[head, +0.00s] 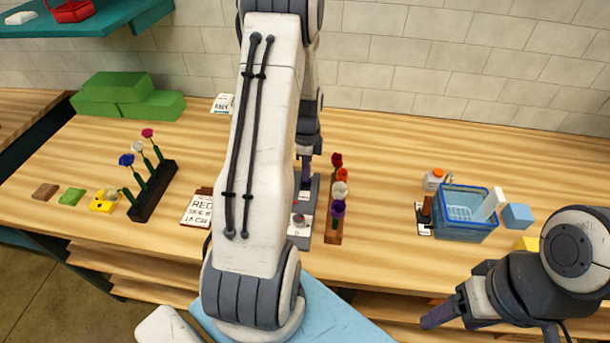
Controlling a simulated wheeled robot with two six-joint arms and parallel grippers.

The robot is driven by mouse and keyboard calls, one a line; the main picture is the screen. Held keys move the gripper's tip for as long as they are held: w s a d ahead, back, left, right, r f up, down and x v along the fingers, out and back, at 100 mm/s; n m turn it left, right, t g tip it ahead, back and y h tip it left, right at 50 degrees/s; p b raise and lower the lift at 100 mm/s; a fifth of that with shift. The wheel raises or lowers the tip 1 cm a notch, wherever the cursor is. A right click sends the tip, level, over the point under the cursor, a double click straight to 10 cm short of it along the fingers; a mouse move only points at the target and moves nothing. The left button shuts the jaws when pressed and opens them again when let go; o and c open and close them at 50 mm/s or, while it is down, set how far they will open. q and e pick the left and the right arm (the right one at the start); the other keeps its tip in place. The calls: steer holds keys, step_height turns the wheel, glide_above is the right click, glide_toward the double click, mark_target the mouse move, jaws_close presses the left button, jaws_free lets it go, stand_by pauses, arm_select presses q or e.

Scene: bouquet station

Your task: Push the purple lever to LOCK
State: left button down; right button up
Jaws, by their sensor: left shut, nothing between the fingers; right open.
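A grey panel (304,236) stands on the table at the centre, partly hidden behind my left arm. It has pale label areas and a small red part (298,219). I cannot make out the purple lever for sure; the arm covers much of the panel, and the label words are too small to read. My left gripper (305,180) points down at the far end of the panel, its purplish fingers shut and empty. Whether it touches anything is unclear. My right gripper (437,314) is open and empty at the lower right, in front of the table, far from the panel.
A wooden flower rack (334,236) stands close right of the panel. A sign card (196,211) lies to the left, near a dark flower rack (153,196). A blue basket (465,226) stands at right. Green blocks (120,88) sit at back left. The back right table is clear.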

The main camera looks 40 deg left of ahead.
arm_select(q)
steer(key=shift+w+a+r, duration=0.15)
steer(key=shift+w+r, duration=0.15)
steer(key=r+p, duration=0.5)
steer(key=shift+s+r, duration=0.2)
steer(key=shift+r, duration=0.15)
steer(key=s+d+r+n+t, duration=0.1)
steer(key=s+d+r+n, duration=0.2)
steer(key=d, duration=0.4)
steer(key=s+d+r+n+t, duration=0.1)
steer(key=d+r+n, duration=0.3)
steer(key=d, duration=0.2)
steer(key=s+d+r+n+t, duration=0.1)
steer(key=s+d+r+n, duration=0.2)
steer(key=d, duration=0.4)
steer(key=s+d+m+g+b, duration=0.2)
steer(key=s+d+m+b, duration=0.3)
steer(key=s+d, duration=0.8)
steer(key=shift+d+f+m+g+h+b, duration=0.3)
steer(key=shift+g+h+b, duration=0.1)
steer(key=shift+b, duration=0.4)
